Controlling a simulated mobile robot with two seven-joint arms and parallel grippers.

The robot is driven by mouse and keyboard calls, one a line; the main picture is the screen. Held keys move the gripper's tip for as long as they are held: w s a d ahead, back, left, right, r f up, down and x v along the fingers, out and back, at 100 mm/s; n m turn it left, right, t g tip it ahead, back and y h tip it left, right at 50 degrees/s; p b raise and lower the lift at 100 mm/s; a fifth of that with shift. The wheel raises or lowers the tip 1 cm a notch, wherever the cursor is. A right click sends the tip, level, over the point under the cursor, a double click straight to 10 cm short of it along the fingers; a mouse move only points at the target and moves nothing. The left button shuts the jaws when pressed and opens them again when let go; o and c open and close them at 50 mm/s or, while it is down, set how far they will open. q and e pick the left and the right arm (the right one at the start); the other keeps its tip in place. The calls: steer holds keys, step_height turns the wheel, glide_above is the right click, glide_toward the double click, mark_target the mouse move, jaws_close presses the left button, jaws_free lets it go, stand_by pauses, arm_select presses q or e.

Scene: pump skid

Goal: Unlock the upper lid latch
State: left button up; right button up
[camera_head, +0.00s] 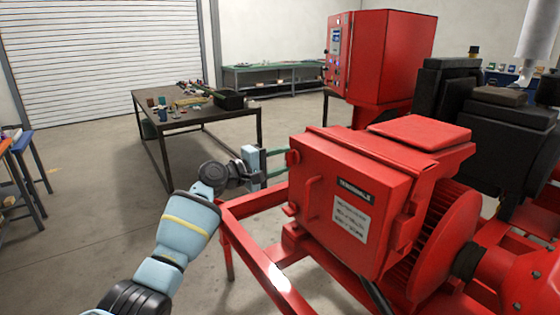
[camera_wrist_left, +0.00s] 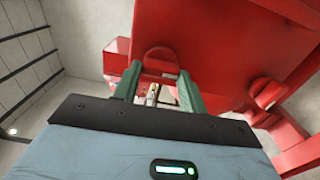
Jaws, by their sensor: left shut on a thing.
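The red terminal box (camera_head: 350,205) has a hinged front lid with a "TERMINALS" label and a white notice. My left gripper (camera_head: 290,164) is at the lid's upper left edge, its green fingers reaching in from the left. The upper lid latch (camera_wrist_left: 160,56) shows in the wrist view as a rounded red tab at the fingertips. My left gripper (camera_wrist_left: 160,76) is shut on the latch, with a finger on each side. The lower lid latch (camera_head: 290,210) is free on the same edge and also shows in the wrist view (camera_wrist_left: 268,93). My right gripper is out of view.
A red frame rail (camera_head: 262,262) runs below and in front of the box. A finned red motor (camera_head: 440,235) is on the right. A table (camera_head: 180,112) with tools and a dark bin stands behind my left arm. Open floor lies left.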

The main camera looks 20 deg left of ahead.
arm_select(q)
steer(key=o, duration=1)
steer(key=shift+s+a, duration=0.1)
steer(key=shift+v, duration=3.8)
steer(key=s+d+f+m+g+y, duration=0.15)
steer(key=s+f, duration=0.35)
steer(key=f, duration=0.5)
steer(key=s+d+f+m+y, duration=0.15)
steer(key=s+f, duration=0.35)
steer(key=f, duration=0.6)
steer(key=s+f+m+g+y, duration=0.1)
steer(key=s+f+y, duration=0.25)
steer(key=f, duration=0.65)
steer(key=s+d+f+m, duration=0.1)
steer(key=s+f+m, duration=0.2)
steer(key=s, duration=0.8)
steer(key=s+d+f+m+g+y, duration=0.1)
steer(key=s+f, duration=0.4)
steer(key=s, duration=0.6)
steer(key=s+d+f+m+g+y, duration=0.1)
steer(key=s+f+m, duration=0.3)
steer(key=s, duration=0.7)
steer(key=shift+s+d+f+m+g+y, duration=0.2)
steer(key=shift+d+f+m+g+y, duration=0.1)
steer(key=shift+d+f, duration=0.15)
